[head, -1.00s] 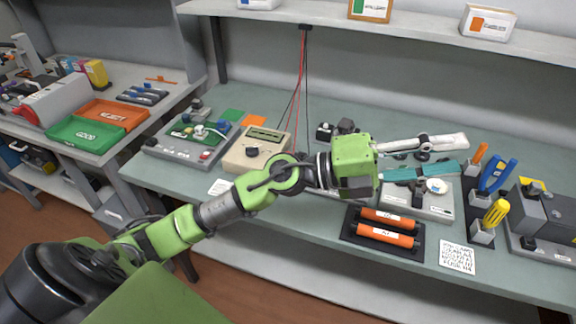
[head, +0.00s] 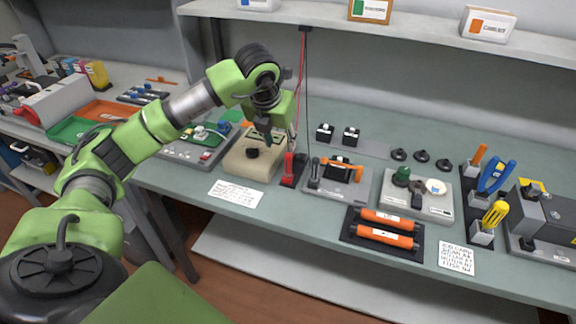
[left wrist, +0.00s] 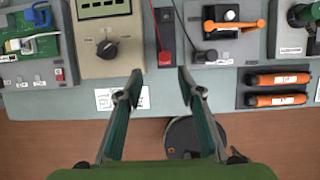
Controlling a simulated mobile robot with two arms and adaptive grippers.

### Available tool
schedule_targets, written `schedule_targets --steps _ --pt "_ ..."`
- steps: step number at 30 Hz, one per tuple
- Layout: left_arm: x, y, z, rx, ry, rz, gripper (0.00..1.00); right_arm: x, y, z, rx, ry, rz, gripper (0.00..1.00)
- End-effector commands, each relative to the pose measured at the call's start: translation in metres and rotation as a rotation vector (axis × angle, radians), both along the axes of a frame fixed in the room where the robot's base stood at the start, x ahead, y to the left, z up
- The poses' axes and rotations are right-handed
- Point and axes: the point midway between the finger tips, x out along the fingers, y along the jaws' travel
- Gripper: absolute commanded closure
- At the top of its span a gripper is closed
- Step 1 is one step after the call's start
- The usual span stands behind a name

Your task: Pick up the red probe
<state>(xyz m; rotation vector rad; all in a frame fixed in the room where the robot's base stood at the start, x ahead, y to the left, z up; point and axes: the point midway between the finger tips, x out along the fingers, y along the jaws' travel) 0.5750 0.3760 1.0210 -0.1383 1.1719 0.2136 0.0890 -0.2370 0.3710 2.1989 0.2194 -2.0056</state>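The red probe (head: 288,166) stands in a dark holder beside the beige meter (head: 238,163), with a red cable rising from it. In the left wrist view the red probe (left wrist: 164,57) is just beyond the gap between my fingers. My left gripper (head: 267,136) points down above the meter, to the left of the probe. In the left wrist view my left gripper (left wrist: 159,86) is open with nothing between its teal fingertips. My right gripper is not in view.
A black probe (head: 314,171) stands right of the red one, beside a fixture with an orange-and-black part (head: 343,170). Orange rollers (head: 386,237) lie in a black tray at the front. A shelf (head: 350,22) overhangs the bench.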

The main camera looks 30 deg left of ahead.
Motion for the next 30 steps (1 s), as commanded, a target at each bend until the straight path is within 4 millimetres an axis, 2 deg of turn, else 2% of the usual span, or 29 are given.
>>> schedule_targets --steps 6,14,21,25,30 --pt "0.015 0.002 -0.037 -0.002 0.004 -0.002 0.65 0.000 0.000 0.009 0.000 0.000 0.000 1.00" --pt "0.022 0.002 -0.056 -0.002 0.003 -0.004 0.65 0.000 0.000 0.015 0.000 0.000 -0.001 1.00" --pt "0.034 -0.001 -0.089 -0.004 0.003 -0.003 0.65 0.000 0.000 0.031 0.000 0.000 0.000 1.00" --pt "0.038 0.000 -0.099 -0.004 0.001 -0.005 0.65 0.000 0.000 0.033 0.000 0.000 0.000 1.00" --pt "0.039 0.000 -0.100 -0.003 -0.001 -0.005 0.65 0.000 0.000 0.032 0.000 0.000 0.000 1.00"
